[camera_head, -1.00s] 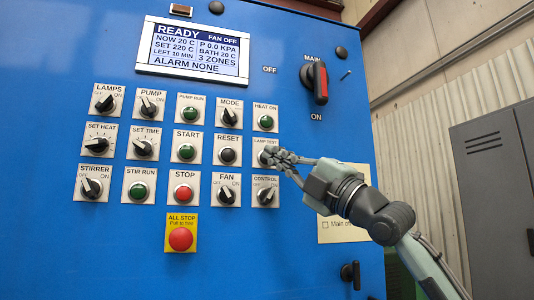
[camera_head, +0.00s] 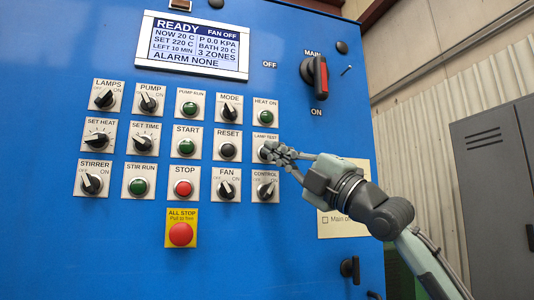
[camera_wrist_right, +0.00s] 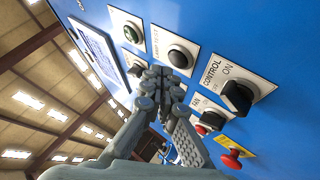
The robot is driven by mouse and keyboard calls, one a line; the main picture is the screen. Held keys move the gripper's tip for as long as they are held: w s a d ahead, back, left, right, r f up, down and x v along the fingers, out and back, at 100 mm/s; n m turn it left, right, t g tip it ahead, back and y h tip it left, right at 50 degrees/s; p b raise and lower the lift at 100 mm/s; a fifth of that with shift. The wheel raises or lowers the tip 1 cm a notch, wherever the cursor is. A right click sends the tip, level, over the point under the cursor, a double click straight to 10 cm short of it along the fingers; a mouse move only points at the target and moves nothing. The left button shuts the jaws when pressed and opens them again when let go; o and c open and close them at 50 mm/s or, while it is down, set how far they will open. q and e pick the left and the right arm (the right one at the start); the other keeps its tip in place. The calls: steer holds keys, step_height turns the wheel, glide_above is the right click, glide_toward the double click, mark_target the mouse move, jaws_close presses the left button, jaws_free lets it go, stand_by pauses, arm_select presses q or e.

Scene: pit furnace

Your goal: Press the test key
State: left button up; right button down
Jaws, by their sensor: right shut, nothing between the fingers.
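The lamp test key is a round dark button on a white plate (camera_head: 258,137) at the right of the blue panel, below HEAT ON and above CONTROL. My right gripper (camera_head: 270,152) is shut and empty, its fingertips in front of this plate and covering much of the button. In the right wrist view the black lamp test button (camera_wrist_right: 180,57) shows clear, just above and right of the shut fingertips (camera_wrist_right: 160,82). I cannot tell whether the fingers touch the panel. My left gripper is in neither view.
Close neighbours are the green HEAT ON button (camera_head: 265,117), the RESET button (camera_head: 228,149) and the CONTROL switch (camera_head: 265,190). The display (camera_head: 195,46) reads READY and ALARM NONE. A red all-stop button (camera_head: 181,234) sits lower down. The main switch (camera_head: 318,80) is above right.

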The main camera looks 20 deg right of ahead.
steer(key=shift+w, duration=0.1)
stand_by(0.4)
steer(key=shift+w+p, duration=0.35)
steer(key=shift+p, duration=0.1)
steer(key=shift+w+p, duration=0.35)
steer(key=shift+w, duration=0.05)
stand_by(0.4)
steer(key=shift+s, duration=0.85)
